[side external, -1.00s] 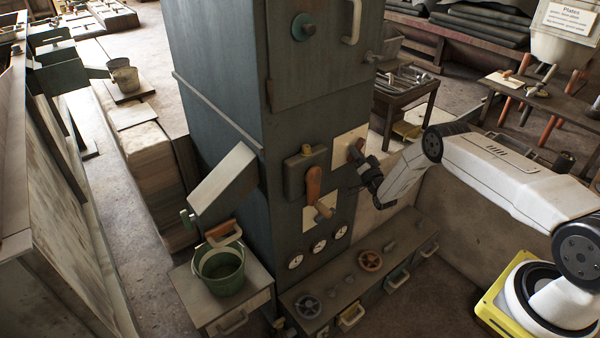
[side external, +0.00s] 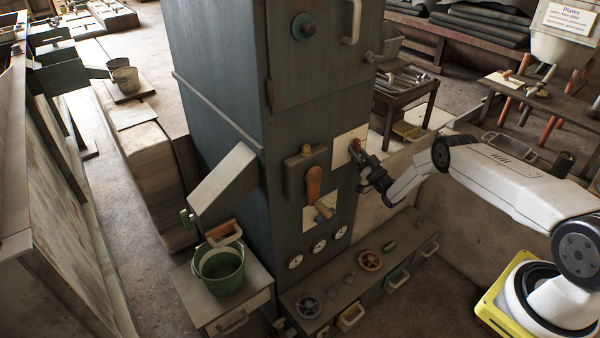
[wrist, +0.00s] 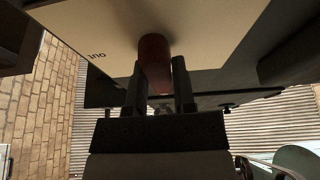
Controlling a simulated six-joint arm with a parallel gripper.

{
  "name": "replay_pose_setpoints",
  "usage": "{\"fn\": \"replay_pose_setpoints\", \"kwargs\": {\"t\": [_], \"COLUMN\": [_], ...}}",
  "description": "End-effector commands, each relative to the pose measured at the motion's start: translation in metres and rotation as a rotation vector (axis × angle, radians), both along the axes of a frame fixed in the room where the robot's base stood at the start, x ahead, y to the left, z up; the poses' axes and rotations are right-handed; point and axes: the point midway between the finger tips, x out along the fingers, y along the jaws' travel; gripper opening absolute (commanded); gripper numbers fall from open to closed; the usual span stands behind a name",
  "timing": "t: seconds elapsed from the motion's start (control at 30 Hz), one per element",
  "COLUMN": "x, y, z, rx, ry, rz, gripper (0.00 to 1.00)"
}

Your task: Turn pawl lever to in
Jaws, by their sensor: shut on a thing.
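The pawl lever shows in the wrist view as a rounded brown handle (wrist: 154,60) standing out from a pale plate (wrist: 215,35). A label reading OUT (wrist: 97,55) appears upside down on the plate, left of the handle. In the side view this plate (side external: 341,152) is on the front of the dark cabinet, right of the orange-handled lever. My gripper (wrist: 157,85) is shut on the brown handle, one finger on each side. In the side view my gripper (side external: 362,160) covers most of the handle. No IN label is visible.
A lever with an orange wooden handle (side external: 314,183) is close to the left of my gripper. Below are several round gauges (side external: 319,246) and a low bench (side external: 330,286) with handwheels. A green bucket (side external: 219,272) stands on a side stand at the left.

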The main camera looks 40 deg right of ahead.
Motion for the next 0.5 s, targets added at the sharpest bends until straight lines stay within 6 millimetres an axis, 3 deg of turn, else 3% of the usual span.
{"fn": "replay_pose_setpoints", "kwargs": {"t": [0.37,0.4,0.47,0.5], "x": [0.0001,0.0001,0.0001,0.0000], "y": [0.0004,0.0004,0.0003,0.0003], "z": [-0.0007,-0.0007,-0.0007,-0.0006], "rx": [-0.005,-0.004,-0.004,-0.004], "ry": [0.003,0.003,0.003,0.003], "rz": [0.001,0.000,0.000,0.000], "gripper": [0.00,0.41,0.61,0.65]}}
